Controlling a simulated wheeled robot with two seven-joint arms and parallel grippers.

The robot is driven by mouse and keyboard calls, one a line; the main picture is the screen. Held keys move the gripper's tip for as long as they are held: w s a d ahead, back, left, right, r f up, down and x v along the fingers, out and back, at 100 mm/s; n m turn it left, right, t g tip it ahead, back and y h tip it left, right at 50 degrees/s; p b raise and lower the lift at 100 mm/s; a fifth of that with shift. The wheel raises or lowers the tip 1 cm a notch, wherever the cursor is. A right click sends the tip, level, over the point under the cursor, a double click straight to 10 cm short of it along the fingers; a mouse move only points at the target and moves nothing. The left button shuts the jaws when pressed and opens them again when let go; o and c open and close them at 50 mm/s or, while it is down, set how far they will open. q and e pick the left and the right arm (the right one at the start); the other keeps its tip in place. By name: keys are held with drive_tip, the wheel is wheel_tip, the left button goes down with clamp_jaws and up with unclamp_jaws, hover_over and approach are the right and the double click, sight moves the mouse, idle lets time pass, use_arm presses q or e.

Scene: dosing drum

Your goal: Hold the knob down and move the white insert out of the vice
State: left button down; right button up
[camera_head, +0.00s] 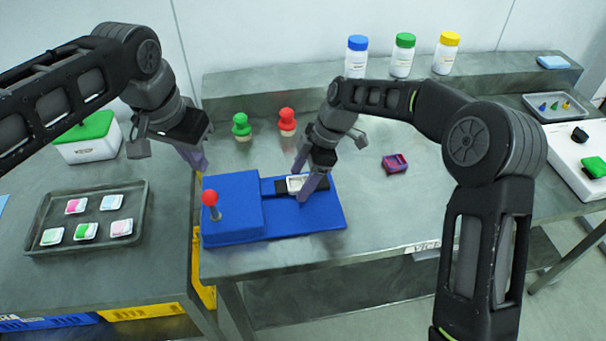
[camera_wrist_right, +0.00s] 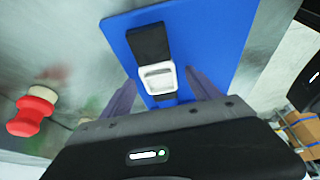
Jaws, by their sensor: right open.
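The blue vice (camera_head: 233,190) stands on the middle table, with a red ball knob (camera_head: 209,198) on a short stem at its left end. The white insert (camera_head: 295,184) sits between the vice's black jaws; the right wrist view shows the insert (camera_wrist_right: 160,78) as a white frame against a black jaw piece. My right gripper (camera_head: 307,178) is over the insert, open, with one finger on each side; I cannot tell if they touch it. My left gripper (camera_head: 197,160) hangs above and behind the knob, apart from it; its finger gap is not clear.
Green (camera_head: 241,127) and red (camera_head: 287,122) knobbed pieces stand behind the vice. A purple-red box (camera_head: 395,164) lies to its right. Bottles (camera_head: 403,56) stand on the back ledge. The table right of the vice is mostly clear.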

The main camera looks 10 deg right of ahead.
drive_tip(key=shift+c, duration=0.4)
drive_tip(key=c, duration=1.3)
drive_tip(key=shift+c, duration=0.2)
idle(0.6)
